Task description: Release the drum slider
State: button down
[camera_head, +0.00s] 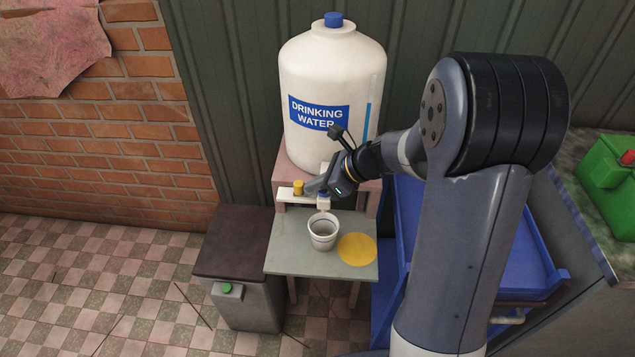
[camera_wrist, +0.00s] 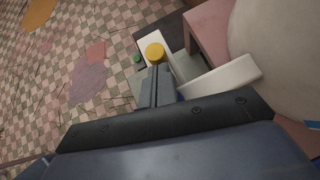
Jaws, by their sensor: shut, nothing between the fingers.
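The white water drum (camera_head: 322,90), with a blue "DRINKING WATER" label, stands on a pink stand. A white spout (camera_wrist: 222,76) comes out at its base, with a white cross bar (camera_head: 285,197) at its front. The slider's yellow knob (camera_head: 298,187) sits toward the left part of the bar. It also shows in the wrist view (camera_wrist: 155,51), just beyond my fingertips. My gripper (camera_head: 309,187) is shut and empty, right beside the knob on its right. I cannot tell whether they touch. The fingers hide part of the bar.
A white cup (camera_head: 323,230) stands on the grey table (camera_head: 290,262) below the spout, beside a yellow disc (camera_head: 357,248). A dark-lidded bin (camera_head: 237,243) with a green button is at left. A blue cart (camera_head: 520,235) is at right.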

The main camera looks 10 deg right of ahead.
aim_at(301, 186)
jog(key=shift+a, duration=0.1)
jog(key=a, duration=0.3)
jog(key=shift+w+a, duration=0.1)
jog(key=shift+w, duration=0.2)
jog(key=shift+r+p, duration=0.25)
jog(key=shift+p, duration=0.05)
